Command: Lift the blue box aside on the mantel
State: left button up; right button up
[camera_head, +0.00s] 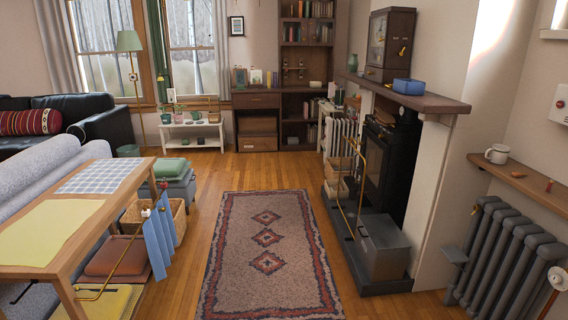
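The blue box (408,86) is small and sits on the dark wooden mantel (440,104) at the upper right. It stands near the front of a brown wooden clock-like case (388,45), on the nearer side of it. The mantel is bare from the box to its near right end. A small green vase (353,63) stands at the mantel's far left end. Neither of my grippers shows in this view.
A black stove (385,165) stands below the mantel, with a grey metal box (386,249) on the hearth in front. A patterned rug (267,260) covers the open floor. A wooden table (65,235) is at left and a dark radiator (500,255) at right.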

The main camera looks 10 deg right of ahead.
aim_at(406, 86)
jog(key=i, duration=3.65)
jog(key=z, duration=1.95)
